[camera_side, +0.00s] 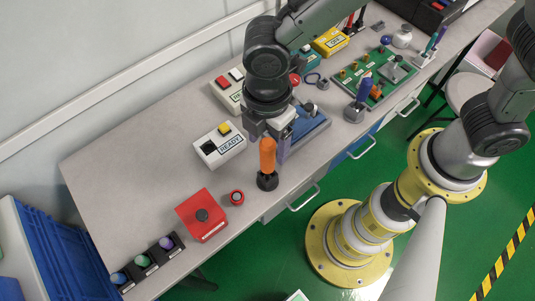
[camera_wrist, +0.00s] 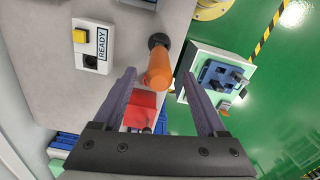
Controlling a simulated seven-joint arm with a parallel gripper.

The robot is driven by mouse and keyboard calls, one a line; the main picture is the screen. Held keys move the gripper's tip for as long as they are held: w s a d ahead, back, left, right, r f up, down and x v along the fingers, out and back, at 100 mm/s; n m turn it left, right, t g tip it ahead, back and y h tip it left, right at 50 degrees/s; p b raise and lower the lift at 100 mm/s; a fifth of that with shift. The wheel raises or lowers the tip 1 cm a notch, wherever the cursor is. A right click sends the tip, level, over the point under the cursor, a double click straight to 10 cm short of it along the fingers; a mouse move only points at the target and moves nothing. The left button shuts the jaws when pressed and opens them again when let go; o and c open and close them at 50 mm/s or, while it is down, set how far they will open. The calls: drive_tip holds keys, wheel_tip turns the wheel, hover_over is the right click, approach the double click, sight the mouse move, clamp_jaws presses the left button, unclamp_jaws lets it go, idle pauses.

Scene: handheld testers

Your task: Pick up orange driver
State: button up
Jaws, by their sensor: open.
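The orange driver (camera_side: 267,155) stands upright, its handle up, in a small black round holder (camera_side: 267,182) near the table's front edge. In the wrist view the driver (camera_wrist: 160,68) appears between my fingertips, with the dark holder (camera_wrist: 158,41) beyond it. My gripper (camera_wrist: 158,77) is open, with a purple finger on each side of the driver and a visible gap to each. In the side view one purple finger shows just right of the handle; the other finger is hard to make out. I cannot tell how deep the handle sits between the fingers.
A white READY box (camera_side: 219,146) stands left of the driver. A red box (camera_side: 202,214) and a small red button (camera_side: 237,197) lie nearer the left front. A blue tray (camera_side: 311,123) is behind right.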

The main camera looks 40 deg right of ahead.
sight(268, 158)
drive_tip(key=shift+f, duration=3.15)
clamp_jaws()
drive_tip(key=shift+w, duration=0.1)
